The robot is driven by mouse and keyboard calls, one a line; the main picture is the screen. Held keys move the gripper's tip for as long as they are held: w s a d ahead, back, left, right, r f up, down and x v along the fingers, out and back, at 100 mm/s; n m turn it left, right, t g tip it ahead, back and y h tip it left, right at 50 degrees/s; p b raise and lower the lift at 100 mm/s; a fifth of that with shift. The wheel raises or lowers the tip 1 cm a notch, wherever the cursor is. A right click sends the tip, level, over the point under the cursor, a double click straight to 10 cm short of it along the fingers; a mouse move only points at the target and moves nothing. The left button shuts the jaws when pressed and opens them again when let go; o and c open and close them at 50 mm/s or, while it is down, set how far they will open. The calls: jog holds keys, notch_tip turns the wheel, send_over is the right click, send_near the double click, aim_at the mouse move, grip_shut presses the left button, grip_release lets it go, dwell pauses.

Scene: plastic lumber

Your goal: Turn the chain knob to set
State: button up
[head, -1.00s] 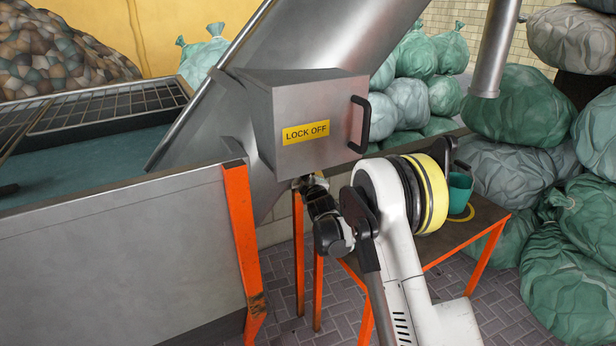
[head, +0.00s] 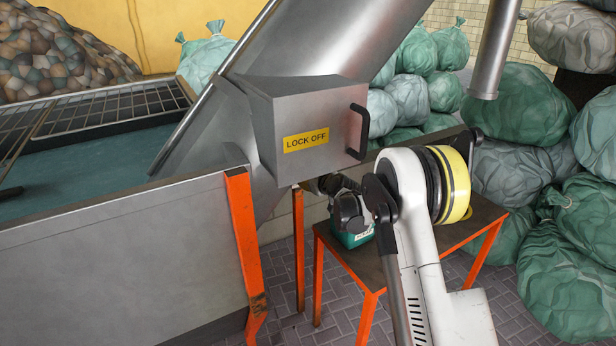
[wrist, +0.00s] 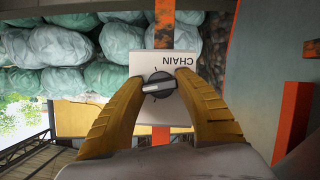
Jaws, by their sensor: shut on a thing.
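The chain knob (wrist: 160,87) is dark and round with a pale pointer bar, which points left in the wrist view. It sits on a pale plate (wrist: 142,62) lettered CHAIN, seen upside down. My gripper (wrist: 162,80) has yellow fingers on both sides of the knob and is shut on it. The fingers cover the plate's lower corners. In the head view the knob and plate are not visible, and my arm's end is partly hidden near the grey box (head: 316,110) labelled LOCK OFF.
An orange-legged table (head: 430,240) stands right of the hopper (head: 110,245). A green object (head: 353,238) is by my wrist, partly covered. A black handle (head: 359,132) sticks out from the grey box. Green bags (head: 560,270) crowd the right side.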

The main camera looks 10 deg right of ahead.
jog(key=shift+m+y, duration=0.5)
jog(key=shift+m, duration=0.2)
jog(key=o, duration=1.2)
jog(key=v, duration=1.2)
jog(key=shift+d+r, duration=0.1)
